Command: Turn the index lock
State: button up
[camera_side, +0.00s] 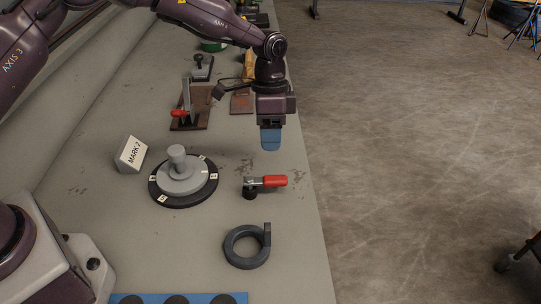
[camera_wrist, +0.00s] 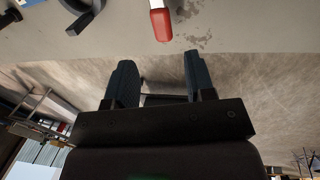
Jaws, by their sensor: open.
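The index lock looks to be the small lever with a red handle (camera_side: 274,181) on a dark round base, right of the dial. Its handle points right. The red handle also shows at the top of the wrist view (camera_wrist: 160,22). The dial (camera_side: 182,177) is a grey disc with an upright knob on a black ring with white marks. My gripper (camera_side: 270,140) is above and behind the lever, apart from it, fingers down. In the wrist view its two fingers (camera_wrist: 160,72) stand apart with nothing between them.
A sign reading "MARK 2" (camera_side: 131,153) stands left of the dial. A dark ring with a raised tab (camera_side: 246,247) lies in front of the lever. A red-handled clamp (camera_side: 188,115) stands behind the dial. The bench's right edge runs close beside the lever, with floor beyond.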

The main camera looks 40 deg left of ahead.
jog(key=shift+w+a+r, duration=0.1)
jog(key=shift+r, duration=0.55)
jog(key=shift+w+a+r, duration=0.1)
jog(key=shift+r, duration=0.55)
jog(key=s+a+r+n+t, duration=0.2)
jog(key=s+r, duration=0.4)
jog(key=s, duration=0.3)
jog(key=s+a+r+n+t+y, duration=0.1)
jog(key=s+a+r+n, duration=0.3)
jog(key=s, duration=0.6)
jog(key=s+a+r+n+t, duration=0.3)
jog(key=s+a+r+t, duration=0.1)
jog(key=s+r, duration=0.4)
jog(key=shift+s+a+r+y, duration=0.3)
jog(key=shift+s+r, duration=0.1)
jog(key=shift+s, duration=0.55)
